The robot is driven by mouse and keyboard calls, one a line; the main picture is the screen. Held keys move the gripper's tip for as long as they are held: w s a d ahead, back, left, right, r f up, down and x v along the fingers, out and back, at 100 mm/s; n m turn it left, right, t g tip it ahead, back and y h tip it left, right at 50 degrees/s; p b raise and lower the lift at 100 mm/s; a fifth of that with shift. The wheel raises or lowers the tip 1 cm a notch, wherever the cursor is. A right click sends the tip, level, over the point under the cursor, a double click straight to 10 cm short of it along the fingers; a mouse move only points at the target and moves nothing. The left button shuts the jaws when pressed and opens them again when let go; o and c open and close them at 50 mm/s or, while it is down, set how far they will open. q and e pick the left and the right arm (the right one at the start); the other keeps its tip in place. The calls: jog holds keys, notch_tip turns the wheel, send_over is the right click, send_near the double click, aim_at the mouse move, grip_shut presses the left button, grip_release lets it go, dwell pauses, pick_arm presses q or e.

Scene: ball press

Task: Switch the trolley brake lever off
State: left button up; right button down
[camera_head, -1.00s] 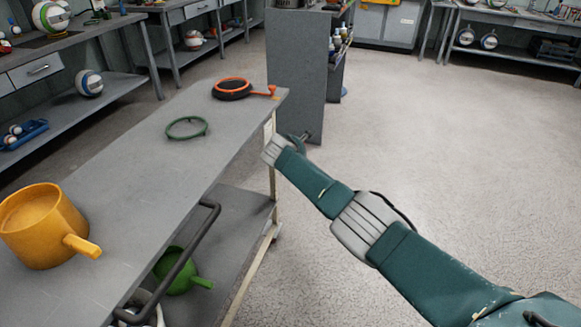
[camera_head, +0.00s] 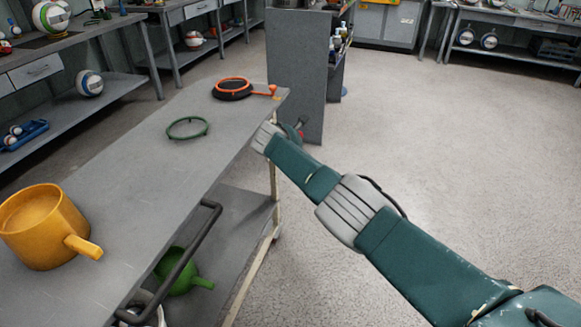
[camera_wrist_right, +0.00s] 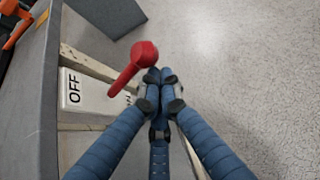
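The trolley (camera_head: 150,215) has a grey top and stands at the left in the head view. Its brake lever (camera_wrist_right: 132,68) is red with a round knob, in the right wrist view. It slants across a pale plate marked OFF (camera_wrist_right: 73,88); the rest of the plate's marking is mostly hidden. A bit of red, apparently the lever, shows in the head view (camera_head: 302,122). My right gripper (camera_wrist_right: 158,90) has its blue fingers drawn together, just right of the lever. The fingers do not hold it; I cannot tell if they touch it. My left gripper is out of view.
On the trolley top are a yellow pot (camera_head: 42,228), a green ring (camera_head: 187,128) and an orange-rimmed black pan (camera_head: 233,89). A green pan (camera_head: 178,272) is on the lower shelf. A grey cabinet (camera_head: 297,75) stands behind the trolley. The floor at the right is clear.

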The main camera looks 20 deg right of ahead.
jog(key=shift+a, duration=0.1)
jog(key=v, duration=1.2)
dwell(0.4)
